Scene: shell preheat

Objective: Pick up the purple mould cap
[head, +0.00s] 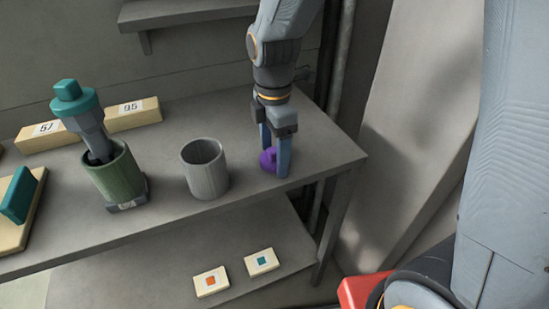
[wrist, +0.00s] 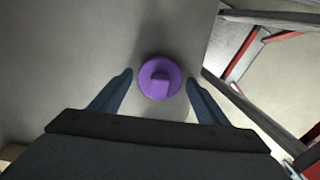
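The purple mould cap (head: 268,160) sits on the grey table near its right end. It is a round disc with a raised block on top. In the wrist view the cap (wrist: 160,77) lies between the tips of my two fingers, with a gap on each side. My gripper (head: 276,170) points down over the cap and is open. In the wrist view the fingers of my gripper (wrist: 160,80) stand apart on either side of the cap. In the head view the fingers partly hide the cap.
A grey cup (head: 205,170) stands left of my gripper. A green cup (head: 115,175) holds a teal-topped tool (head: 80,105). Blocks labelled 57 (head: 48,136) and 95 (head: 133,114) stand behind. The table's right edge (head: 345,165) is close. Two marked tiles (head: 211,282) (head: 262,262) lie on the lower shelf.

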